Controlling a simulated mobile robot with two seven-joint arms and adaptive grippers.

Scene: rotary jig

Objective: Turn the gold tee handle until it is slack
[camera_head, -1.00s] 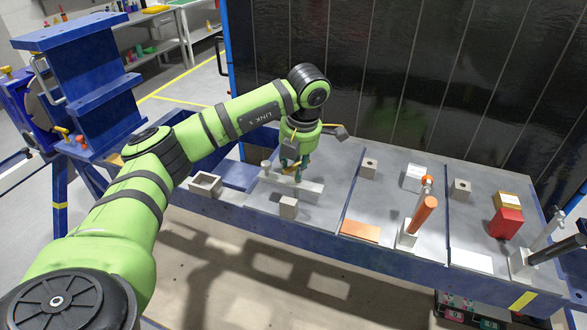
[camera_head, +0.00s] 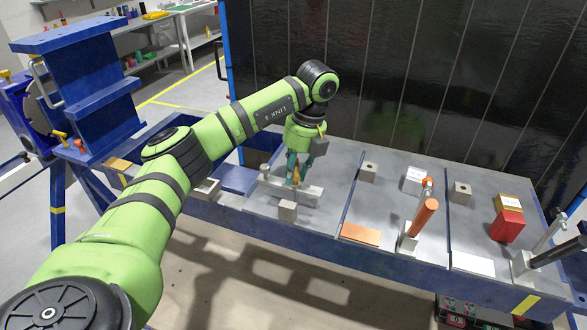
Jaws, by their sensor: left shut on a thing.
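The gold tee handle (camera_head: 296,174) shows as a small gold piece between the fingers of my left gripper (camera_head: 295,182). The gripper points down over a grey block fixture (camera_head: 308,194) on the table and is shut on the handle. The fingers hide most of the handle, so its angle and tightness cannot be told. My right gripper is not in view.
The grey and blue table (camera_head: 335,220) carries small grey blocks (camera_head: 288,211), an orange-handled clamp (camera_head: 426,212), a red box (camera_head: 507,226) and a black-handled clamp (camera_head: 553,250). A dark panel wall (camera_head: 400,90) stands behind. A blue frame (camera_head: 90,80) stands left.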

